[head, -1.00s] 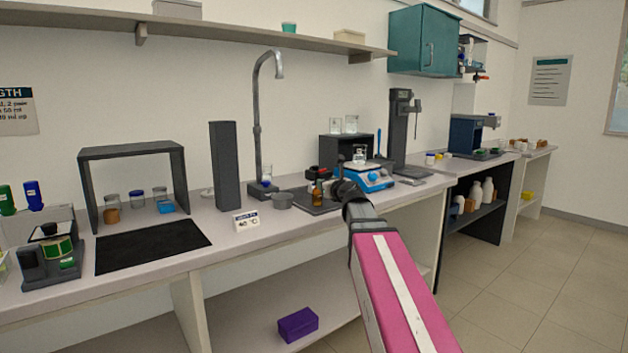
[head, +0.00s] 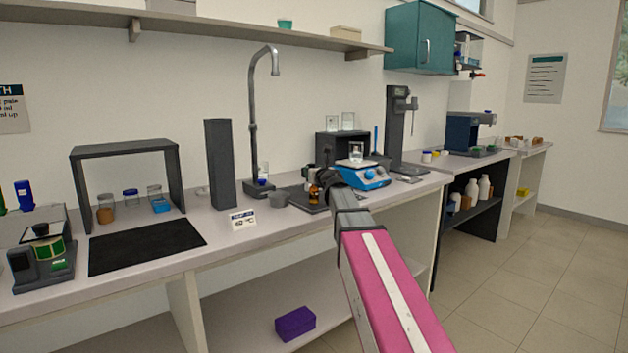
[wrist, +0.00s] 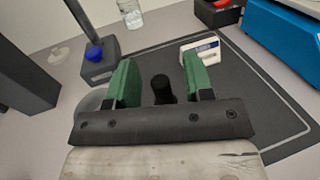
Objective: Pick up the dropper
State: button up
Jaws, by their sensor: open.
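The dropper appears as a black rubber bulb (wrist: 162,88) between the two green fingers of my gripper (wrist: 159,62) in the wrist view. The fingers are apart, with a gap visible on each side of the bulb, so it is not gripped. In the head view, a small amber bottle with a dark top (head: 314,194) stands on the dark mat, just left of my arm's end. The dropper's lower part is hidden in the wrist view by my gripper body. My fingers are hard to make out in the head view.
A blue hotplate (head: 372,180) with a beaker stands right of the bottle.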

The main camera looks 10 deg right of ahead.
jog(key=shift+x, duration=0.75)
jog(key=c, duration=0.6)
jog(key=shift+c, duration=0.2)
notch_tip(320, 180, up, 10)
